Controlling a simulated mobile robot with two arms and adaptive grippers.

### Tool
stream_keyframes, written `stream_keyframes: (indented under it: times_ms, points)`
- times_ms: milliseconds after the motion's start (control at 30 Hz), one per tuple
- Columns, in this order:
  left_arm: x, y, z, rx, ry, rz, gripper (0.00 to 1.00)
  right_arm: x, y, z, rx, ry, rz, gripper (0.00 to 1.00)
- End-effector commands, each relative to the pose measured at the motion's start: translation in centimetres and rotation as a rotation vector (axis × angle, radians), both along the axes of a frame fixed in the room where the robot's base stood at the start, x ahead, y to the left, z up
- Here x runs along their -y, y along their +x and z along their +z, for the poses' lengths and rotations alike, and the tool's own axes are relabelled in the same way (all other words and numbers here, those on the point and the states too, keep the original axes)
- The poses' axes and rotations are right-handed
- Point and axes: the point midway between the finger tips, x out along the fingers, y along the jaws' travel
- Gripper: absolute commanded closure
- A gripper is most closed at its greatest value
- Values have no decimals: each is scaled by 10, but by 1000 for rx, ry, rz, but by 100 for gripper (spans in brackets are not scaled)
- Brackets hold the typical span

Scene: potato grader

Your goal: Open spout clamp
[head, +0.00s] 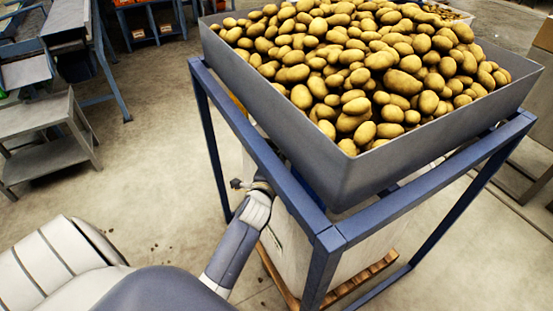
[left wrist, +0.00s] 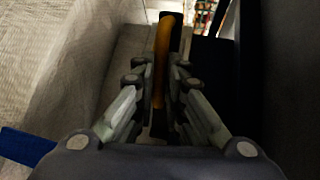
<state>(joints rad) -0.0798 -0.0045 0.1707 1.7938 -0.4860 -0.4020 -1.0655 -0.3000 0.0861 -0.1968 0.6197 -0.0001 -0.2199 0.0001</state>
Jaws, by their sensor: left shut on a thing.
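In the left wrist view an orange-yellow curved bar (left wrist: 163,45), which looks like the spout clamp's handle, runs between the fingers of my left gripper (left wrist: 159,82). The gripper is shut on this bar. The rest of the clamp and the spout are dark or hidden. In the head view my left arm reaches under the grey hopper, and the left gripper (head: 241,184) shows only as a small dark shape beside the blue frame. The hopper (head: 350,180) is heaped with potatoes (head: 370,60). My right gripper is in neither view.
The blue stand (head: 265,155) carries the hopper, its rail and legs close to my left arm. A pale bulk bag (head: 350,245) stands below on a wooden pallet (head: 365,284). A grey bench (head: 45,125) stands at the left, with open floor between.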

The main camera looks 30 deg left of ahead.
Motion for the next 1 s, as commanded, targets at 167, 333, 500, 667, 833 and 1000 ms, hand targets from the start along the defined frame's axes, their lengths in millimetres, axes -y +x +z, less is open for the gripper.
stream_keyframes:
  times_ms: [167,333,500,667,833,1000]
  points:
    - [1,0,0,0,-1,-2,69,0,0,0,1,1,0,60]
    - [0,0,0,-1,-1,-1,69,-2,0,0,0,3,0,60]
    - [0,-1,0,-1,-1,-1,69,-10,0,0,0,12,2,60]
    - [5,-13,1,-2,0,-1,69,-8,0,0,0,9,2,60]
    - [16,-42,7,-3,-1,-2,69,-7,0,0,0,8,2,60]
    - [28,-74,15,-3,-1,-2,69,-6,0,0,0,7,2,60]
